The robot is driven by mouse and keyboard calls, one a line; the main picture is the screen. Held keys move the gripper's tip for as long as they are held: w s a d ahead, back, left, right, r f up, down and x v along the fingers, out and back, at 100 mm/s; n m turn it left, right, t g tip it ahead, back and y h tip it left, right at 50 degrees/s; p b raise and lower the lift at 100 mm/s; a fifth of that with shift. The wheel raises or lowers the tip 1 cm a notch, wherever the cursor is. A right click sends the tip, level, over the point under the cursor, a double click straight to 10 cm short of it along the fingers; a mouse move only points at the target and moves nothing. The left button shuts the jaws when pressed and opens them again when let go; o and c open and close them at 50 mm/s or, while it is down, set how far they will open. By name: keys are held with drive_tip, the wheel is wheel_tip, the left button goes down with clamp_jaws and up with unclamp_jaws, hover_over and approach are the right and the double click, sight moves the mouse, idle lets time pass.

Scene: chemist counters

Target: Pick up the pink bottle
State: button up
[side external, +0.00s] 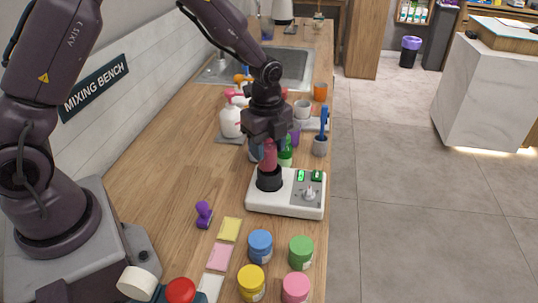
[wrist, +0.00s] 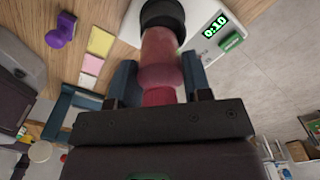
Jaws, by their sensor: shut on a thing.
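The pink bottle (wrist: 160,62) is between the two fingers of my gripper (wrist: 161,82) in the wrist view. My gripper is shut on its upper part. In the side view the bottle (side external: 268,158) hangs below my gripper (side external: 268,145), partly hidden by the fingers. The bottle's lower end meets a black round holder (side external: 269,179) on a white device. I cannot tell whether the bottle is still seated in that holder or just above it.
Blue (side external: 260,246), green (side external: 301,252), yellow and pink jars stand in front. A purple object (side external: 204,215) and sticky notes (side external: 229,230) lie left. Bottles, a cup (side external: 320,146) and a sink (side external: 285,67) are behind.

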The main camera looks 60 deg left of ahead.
drive_tip(key=s+r, duration=0.9)
drive_tip(key=s, duration=0.5)
drive_tip(key=shift+m, duration=0.9)
drive_tip(key=w+f, duration=0.5)
drive_tip(key=w, duration=0.5)
drive_tip(key=w+a+f, duration=0.1)
drive_tip(key=w+f, duration=0.3)
drive_tip(key=w, duration=0.6)
drive_tip(key=w+f, duration=0.5)
drive_tip(key=w, duration=0.5)
drive_tip(key=shift+w+a+f, duration=0.2)
drive_tip(key=shift+w+f, duration=0.1)
drive_tip(key=shift+w, duration=0.05)
drive_tip(key=shift+w+f, duration=0.15)
drive_tip(key=shift+f, duration=1.45)
drive_tip(key=shift+f, duration=0.15)
